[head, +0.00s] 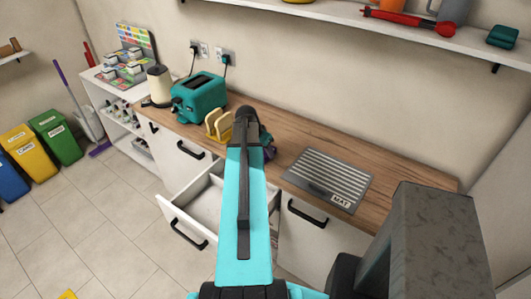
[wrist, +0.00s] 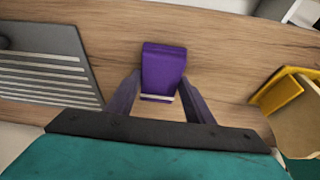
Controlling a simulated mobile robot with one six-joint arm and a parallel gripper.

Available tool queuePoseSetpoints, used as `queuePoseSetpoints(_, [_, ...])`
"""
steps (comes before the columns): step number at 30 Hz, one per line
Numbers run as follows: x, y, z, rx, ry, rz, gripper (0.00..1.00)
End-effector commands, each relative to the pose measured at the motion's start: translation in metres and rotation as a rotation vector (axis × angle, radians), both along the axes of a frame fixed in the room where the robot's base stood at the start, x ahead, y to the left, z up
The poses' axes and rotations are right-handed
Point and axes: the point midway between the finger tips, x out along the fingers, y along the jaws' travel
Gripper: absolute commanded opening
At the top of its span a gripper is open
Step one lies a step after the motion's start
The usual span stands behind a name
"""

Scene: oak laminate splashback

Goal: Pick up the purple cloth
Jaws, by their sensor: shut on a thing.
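The purple cloth (wrist: 163,65) is a folded piece with a pale stripe along its near edge. In the wrist view it sits between the two fingers of my gripper (wrist: 160,88), over the wooden counter. My gripper is shut on it. I cannot tell whether the cloth is clear of the counter or touching it. In the head view my arm hides most of the gripper and the cloth, at the counter's front edge.
A grey striped mat (head: 327,178) lies to the right on the wooden counter (head: 395,190). A yellow rack (head: 218,125) with slices, a teal toaster (head: 198,98) and a cream kettle (head: 158,85) stand to the left. An open drawer (head: 190,215) juts out below. A shelf (head: 400,30) hangs above.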

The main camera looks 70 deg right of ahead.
Motion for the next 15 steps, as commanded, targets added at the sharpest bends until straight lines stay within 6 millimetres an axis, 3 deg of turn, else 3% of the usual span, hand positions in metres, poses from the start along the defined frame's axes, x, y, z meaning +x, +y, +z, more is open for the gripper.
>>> queuePoseSetpoints(15, [0.0000,-0.0002,0.0067,-0.001,0.000,0.000,0.26])
